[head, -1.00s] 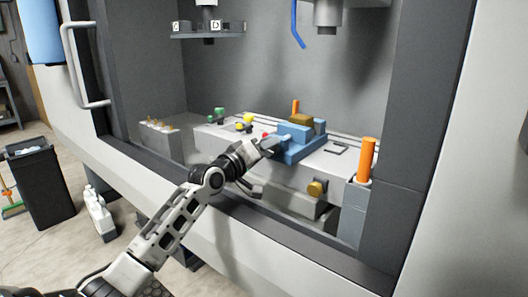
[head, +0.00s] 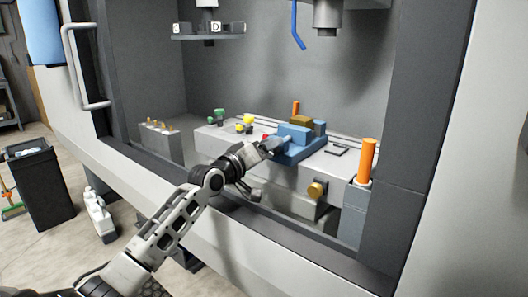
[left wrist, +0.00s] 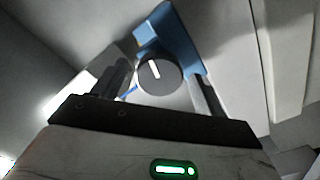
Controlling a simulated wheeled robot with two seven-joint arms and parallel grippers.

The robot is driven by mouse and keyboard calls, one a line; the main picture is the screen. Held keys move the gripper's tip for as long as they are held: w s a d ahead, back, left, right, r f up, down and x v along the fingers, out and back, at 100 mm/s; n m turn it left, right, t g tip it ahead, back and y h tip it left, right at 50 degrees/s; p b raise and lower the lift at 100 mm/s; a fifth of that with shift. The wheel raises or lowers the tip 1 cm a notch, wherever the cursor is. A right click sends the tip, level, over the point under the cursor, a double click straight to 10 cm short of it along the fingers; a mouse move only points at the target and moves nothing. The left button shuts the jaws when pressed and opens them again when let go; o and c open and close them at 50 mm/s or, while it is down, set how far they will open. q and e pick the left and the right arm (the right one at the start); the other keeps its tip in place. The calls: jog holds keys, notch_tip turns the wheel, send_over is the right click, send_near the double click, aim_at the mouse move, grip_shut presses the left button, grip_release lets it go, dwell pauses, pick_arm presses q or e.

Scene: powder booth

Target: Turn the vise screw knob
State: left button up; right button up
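The blue vise (head: 302,151) sits on the grey machine table, with a brown block (head: 301,120) at its top. In the left wrist view the vise's screw knob (left wrist: 158,74) is a round grey disc with a white mark, in front of the blue vise body (left wrist: 172,30). My left gripper (head: 272,147) is at the vise's left end in the head view and hides the knob there. In the left wrist view the fingers of the left gripper (left wrist: 160,88) stand on either side of the knob, apparently with gaps. My right gripper is not in view.
An orange cylinder (head: 367,160) stands at the table's right end. A brass-coloured knob (head: 317,190) is on the table front. Green and yellow knobs (head: 245,123) lie left of the vise. A grey holder (head: 160,142) stands farther left. The booth's front sill (head: 290,227) runs below my left arm.

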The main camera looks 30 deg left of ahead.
pick_arm(q)
jog(key=s, duration=0.5)
jog(key=s+a, duration=0.1)
jog(key=s, duration=0.4)
jog(key=s+b, duration=0.1)
jog(key=s, duration=0.5)
jog(key=shift+a, duration=0.15)
jog(key=shift+r, duration=0.1)
